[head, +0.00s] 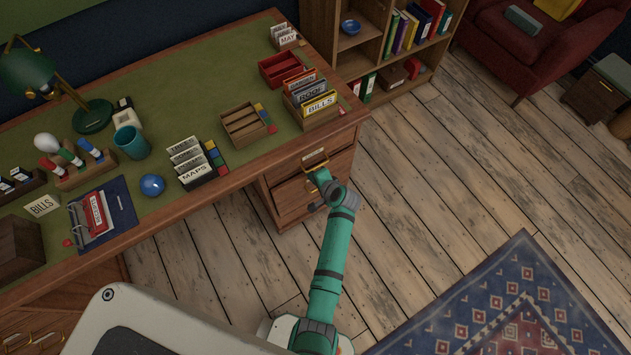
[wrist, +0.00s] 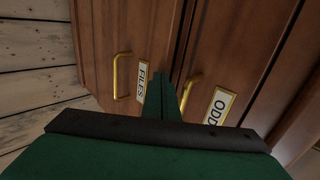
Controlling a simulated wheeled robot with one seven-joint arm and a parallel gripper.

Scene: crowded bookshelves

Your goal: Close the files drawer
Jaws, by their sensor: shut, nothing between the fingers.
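The files drawer (wrist: 120,60) is wooden, with a brass handle and a white FILES label, and fills the left of the wrist view. Its front looks close to flush with the drawer beside it, but I cannot tell whether a small gap is left. My gripper (wrist: 165,78) is shut and empty. Its green tips are between the FILES label and the handle of the neighbouring drawer; contact is unclear. In the head view my gripper (head: 322,182) is at the front of the desk's right drawer stack, and my wrist hides part of it.
The neighbouring drawer (wrist: 250,70) has a brass handle and a partly hidden label starting "ODD". The desk (head: 225,85) carries file boxes, a lamp and stationery. A bookcase (head: 345,65) and a red armchair (head: 510,45) stand behind. Wooden floor (head: 460,170) is clear right of the desk.

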